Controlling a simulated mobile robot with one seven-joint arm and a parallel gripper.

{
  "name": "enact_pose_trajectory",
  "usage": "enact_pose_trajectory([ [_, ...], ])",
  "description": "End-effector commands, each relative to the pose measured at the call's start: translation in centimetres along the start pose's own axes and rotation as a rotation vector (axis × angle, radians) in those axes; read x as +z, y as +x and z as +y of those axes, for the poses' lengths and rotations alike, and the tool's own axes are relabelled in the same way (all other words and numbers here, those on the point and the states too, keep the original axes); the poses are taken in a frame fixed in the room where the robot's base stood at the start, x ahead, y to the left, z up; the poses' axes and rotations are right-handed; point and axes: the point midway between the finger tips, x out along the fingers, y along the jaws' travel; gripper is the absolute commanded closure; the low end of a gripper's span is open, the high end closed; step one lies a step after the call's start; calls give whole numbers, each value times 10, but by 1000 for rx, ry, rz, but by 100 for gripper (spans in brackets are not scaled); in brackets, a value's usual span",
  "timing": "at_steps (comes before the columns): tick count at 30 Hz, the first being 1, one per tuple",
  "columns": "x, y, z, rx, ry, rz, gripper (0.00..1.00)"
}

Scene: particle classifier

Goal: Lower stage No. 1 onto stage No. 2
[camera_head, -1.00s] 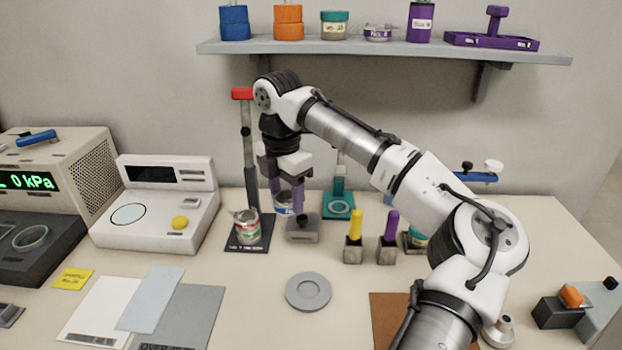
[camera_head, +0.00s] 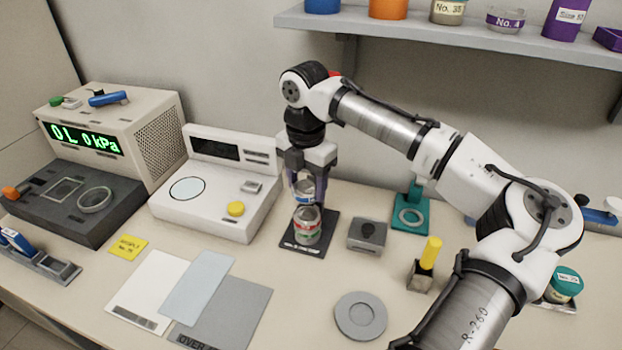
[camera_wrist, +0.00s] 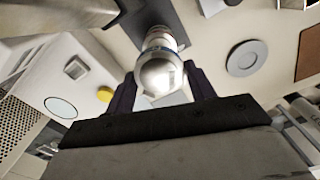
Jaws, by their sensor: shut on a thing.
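My gripper (camera_head: 306,194) is shut on a silvery cup-shaped stage with a blue-marked label (camera_head: 304,186). The held stage also shows between the purple fingers in the wrist view (camera_wrist: 160,76). It is upright, directly above a second metal stage with red and green label bands (camera_head: 307,226). That lower stage stands on a small dark base plate (camera_head: 311,245) with white lettering. In the wrist view it is mostly hidden behind the held stage. The stages overlap in the head view, and I cannot tell whether they touch. Neither stage number is readable.
A white instrument (camera_head: 215,200) with a round pan and yellow knob stands left. A grey block (camera_head: 367,235) sits close on the right, with a teal stand (camera_head: 409,214) behind. A round grey dish (camera_head: 360,315) and flat sheets (camera_head: 228,310) lie in front. A shelf (camera_head: 450,38) hangs above.

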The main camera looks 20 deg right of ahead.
Motion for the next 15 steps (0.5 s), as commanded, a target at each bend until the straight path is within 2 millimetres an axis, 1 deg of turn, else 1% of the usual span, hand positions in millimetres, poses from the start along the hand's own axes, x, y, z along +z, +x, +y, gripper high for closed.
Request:
enact_pose_trajectory([
  [1,0,5,0,0,1,-2,72],
  [15,1,38,-1,0,4,-3,72],
])
